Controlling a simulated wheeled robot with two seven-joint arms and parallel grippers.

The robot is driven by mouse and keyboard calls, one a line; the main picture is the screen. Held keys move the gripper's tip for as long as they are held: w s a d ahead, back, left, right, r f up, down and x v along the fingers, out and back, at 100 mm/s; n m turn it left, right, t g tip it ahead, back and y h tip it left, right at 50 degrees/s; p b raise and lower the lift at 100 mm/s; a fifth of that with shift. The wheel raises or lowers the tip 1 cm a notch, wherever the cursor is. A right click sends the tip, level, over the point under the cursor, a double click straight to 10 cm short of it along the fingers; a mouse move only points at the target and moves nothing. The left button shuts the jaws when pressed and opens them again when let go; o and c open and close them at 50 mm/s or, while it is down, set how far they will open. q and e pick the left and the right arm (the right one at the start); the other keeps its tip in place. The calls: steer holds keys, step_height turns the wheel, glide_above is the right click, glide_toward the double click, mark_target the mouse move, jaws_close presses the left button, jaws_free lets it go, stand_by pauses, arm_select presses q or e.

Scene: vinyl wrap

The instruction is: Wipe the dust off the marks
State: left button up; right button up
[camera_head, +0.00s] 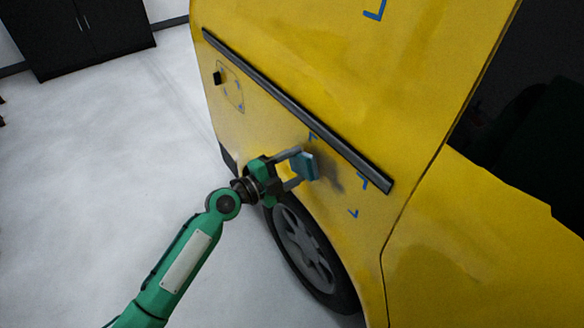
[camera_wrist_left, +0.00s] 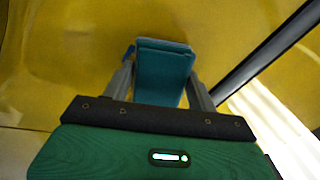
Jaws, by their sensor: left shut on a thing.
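My left gripper (camera_head: 297,168) is shut on a blue-teal block-shaped wiper (camera_head: 306,167), held at the yellow van's side panel above the wheel. The wiper also shows between the fingers in the left wrist view (camera_wrist_left: 163,68); I cannot tell for certain whether it touches the panel. Blue corner marks are on the panel: one above the wiper (camera_head: 313,136), one to its right (camera_head: 363,180) and one lower right (camera_head: 353,213). A dark dusty smudge (camera_head: 333,172) lies just right of the wiper. Another blue mark (camera_head: 375,10) is high on the van. My right gripper is not in view.
The yellow van (camera_head: 330,60) fills the right side. A black trim strip (camera_head: 300,110) runs across it above the wiper. A wheel (camera_head: 305,245) is below the gripper. A black cabinet (camera_head: 85,35) stands at the back left; the pale floor (camera_head: 90,170) between is clear.

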arm_select(q)
steer(key=shift+w+d, duration=0.35)
steer(key=shift+d, duration=0.15)
